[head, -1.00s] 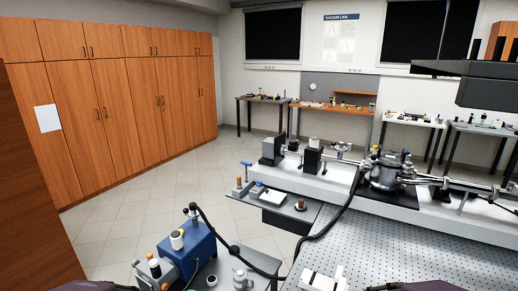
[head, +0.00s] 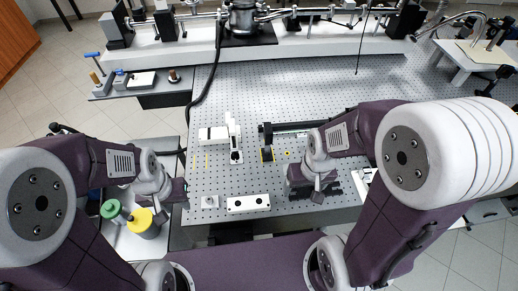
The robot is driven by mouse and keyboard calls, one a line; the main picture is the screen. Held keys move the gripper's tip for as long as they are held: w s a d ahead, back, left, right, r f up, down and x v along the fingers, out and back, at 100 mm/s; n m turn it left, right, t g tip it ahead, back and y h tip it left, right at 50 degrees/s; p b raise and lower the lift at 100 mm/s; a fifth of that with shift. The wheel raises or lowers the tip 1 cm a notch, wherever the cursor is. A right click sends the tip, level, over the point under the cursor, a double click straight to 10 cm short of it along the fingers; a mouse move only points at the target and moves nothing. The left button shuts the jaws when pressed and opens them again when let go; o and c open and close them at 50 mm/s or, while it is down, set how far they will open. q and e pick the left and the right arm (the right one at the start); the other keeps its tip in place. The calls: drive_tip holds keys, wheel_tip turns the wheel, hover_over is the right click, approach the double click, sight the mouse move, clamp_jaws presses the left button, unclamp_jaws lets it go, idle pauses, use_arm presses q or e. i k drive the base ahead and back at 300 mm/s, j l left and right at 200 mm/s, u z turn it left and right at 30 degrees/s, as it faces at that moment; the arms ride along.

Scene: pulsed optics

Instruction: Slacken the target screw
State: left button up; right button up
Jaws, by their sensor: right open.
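A perforated optics table (head: 330,85) fills the middle of the head view. A white bracket-like mount (head: 232,135) stands on it, and a long black rail-like part (head: 295,127) lies to its right. A white bar with dark holes (head: 248,203) and a small grey block (head: 209,202) lie near the front edge. I cannot make out which screw is the target. My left gripper (head: 178,192) is at the table's left front edge, too small and dark to read its jaws. My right gripper (head: 302,183) is open over the table, right of the white bar, with nothing seen in it.
A white raised beam (head: 310,42) with a metal chamber (head: 243,18) crosses the back. A black hose (head: 213,85) hangs at the table's left. Green (head: 112,209) and yellow-topped (head: 140,220) items stand on a left side surface. The table's middle right is clear.

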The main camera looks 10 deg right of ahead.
sight(235, 156)
drive_tip(key=k+j+u, duration=0.1)
drive_tip(key=k+u, duration=0.15)
drive_tip(key=k, duration=0.15)
drive_tip(key=k+j+u, duration=0.25)
drive_tip(key=k, duration=0.2)
